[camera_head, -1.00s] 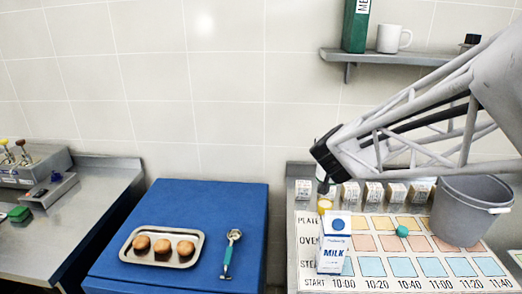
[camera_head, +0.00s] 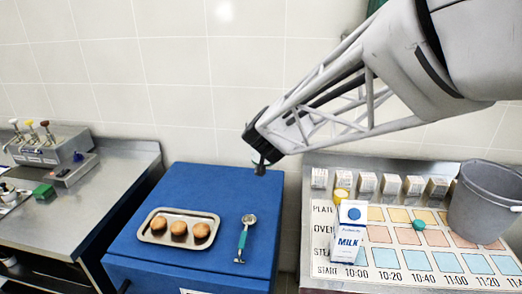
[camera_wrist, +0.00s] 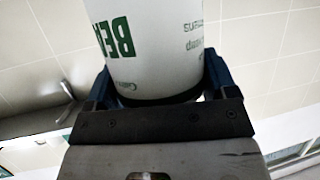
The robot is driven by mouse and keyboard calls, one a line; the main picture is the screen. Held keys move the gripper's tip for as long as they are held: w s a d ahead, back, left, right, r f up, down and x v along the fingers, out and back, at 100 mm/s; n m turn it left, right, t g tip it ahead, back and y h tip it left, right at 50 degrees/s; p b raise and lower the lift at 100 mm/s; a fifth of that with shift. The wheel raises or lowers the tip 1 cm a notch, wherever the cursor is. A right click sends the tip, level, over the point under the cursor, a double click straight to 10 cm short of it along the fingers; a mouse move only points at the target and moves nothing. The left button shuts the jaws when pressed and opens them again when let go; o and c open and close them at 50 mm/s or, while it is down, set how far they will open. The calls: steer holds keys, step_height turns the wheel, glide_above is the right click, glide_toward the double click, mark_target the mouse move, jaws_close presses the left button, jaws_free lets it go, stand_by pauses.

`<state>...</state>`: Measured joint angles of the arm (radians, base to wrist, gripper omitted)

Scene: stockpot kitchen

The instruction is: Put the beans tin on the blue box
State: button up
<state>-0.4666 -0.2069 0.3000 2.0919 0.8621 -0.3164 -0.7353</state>
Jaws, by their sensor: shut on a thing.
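The beans tin (camera_wrist: 150,45) is white with green lettering reading "BEA". It fills the top middle of the wrist view, between the two dark blue fingers of my gripper (camera_wrist: 160,88). My gripper is shut on it. In the head view my gripper (camera_head: 261,167) points down over the back right part of the blue box (camera_head: 235,193). The tin cannot be made out there, and I cannot tell whether it touches the box top.
On the blue box, a metal tray (camera_head: 157,234) with three brown buns and a teal-handled scoop (camera_head: 243,240) take up the front. The back left of its top is clear. To the right, a milk carton (camera_head: 348,238) and a grey bucket (camera_head: 485,205) stand on a printed board.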

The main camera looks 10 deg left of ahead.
steer(key=s+a+n+y, duration=0.2)
steer(key=s+a+y, duration=0.1)
steer(key=a, duration=1)
step_height(320, 180, down, 21)
steer(key=shift+a+g, duration=0.15)
steer(key=shift+g, duration=0.25)
steer(key=shift+w+r, duration=0.1)
steer(key=w+a+f, duration=0.1)
steer(key=w+a, duration=0.7)
steer(key=w, duration=0.5)
steer(key=shift+a+f, duration=0.2)
steer(key=shift+a, duration=0.15)
steer(key=shift+w+f, duration=0.1)
steer(key=shift+f, duration=1.7)
steer(key=shift+f, duration=0.1)
steer(key=o, duration=1.1)
